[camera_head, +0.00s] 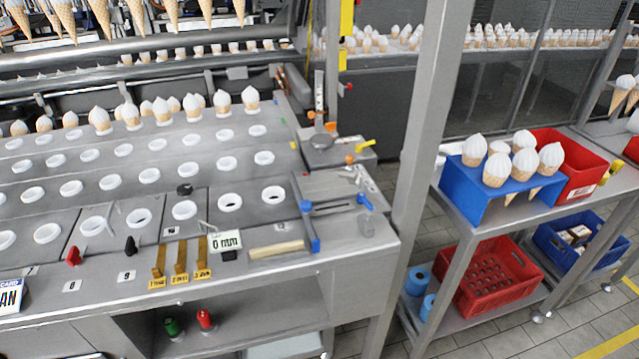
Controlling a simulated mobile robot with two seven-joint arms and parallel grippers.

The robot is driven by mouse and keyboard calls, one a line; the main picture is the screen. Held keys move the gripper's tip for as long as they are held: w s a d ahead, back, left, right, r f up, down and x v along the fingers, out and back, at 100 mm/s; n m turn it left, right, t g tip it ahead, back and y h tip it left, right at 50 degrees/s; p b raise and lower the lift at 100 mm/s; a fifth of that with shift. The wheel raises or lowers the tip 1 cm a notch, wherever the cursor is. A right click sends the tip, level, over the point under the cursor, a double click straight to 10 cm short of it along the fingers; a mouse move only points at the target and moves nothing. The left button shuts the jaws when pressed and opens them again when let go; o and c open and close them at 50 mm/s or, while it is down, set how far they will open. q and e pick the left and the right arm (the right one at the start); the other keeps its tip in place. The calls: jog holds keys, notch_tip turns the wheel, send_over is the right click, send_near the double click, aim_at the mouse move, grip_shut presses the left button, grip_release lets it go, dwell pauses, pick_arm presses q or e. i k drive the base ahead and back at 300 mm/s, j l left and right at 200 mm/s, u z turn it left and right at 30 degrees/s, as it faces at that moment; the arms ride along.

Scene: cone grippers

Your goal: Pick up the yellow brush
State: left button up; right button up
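I cannot clearly make out a yellow brush in the head view. A pale yellow, wood-like bar (277,249) lies flat near the front edge of the machine's worktop, beside a blue-ended tool (310,227); whether it is a brush handle I cannot tell. A small bright yellow piece (364,146) shows at the worktop's right end, and another small yellow piece (606,172) is at the right red bin; both are too small to identify. Neither of my grippers is in view.
The grey machine (130,195) fills the left, with rows of white rings and cones. A metal post (430,110) stands between it and a shelf cart (515,205). The cart holds a blue cone stand (478,208), a red crate (448,268) and a blue bin (545,233).

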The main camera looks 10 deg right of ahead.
aim_at(617, 165)
jog(key=z, duration=0.5)
jog(key=l+z, duration=0.15)
jog(key=z, duration=0.3)
jog(key=l+z, duration=0.1)
jog(key=z, duration=0.4)
jog(key=l+z, duration=0.1)
jog(key=z, duration=0.4)
jog(key=u, duration=1.05)
jog(key=i+l+u, duration=0.1)
jog(key=l, duration=0.4)
jog(key=i+l+u, duration=0.1)
jog(key=l, duration=0.4)
jog(key=i+l+u, duration=0.1)
jog(key=l, duration=0.45)
jog(key=i, duration=0.05)
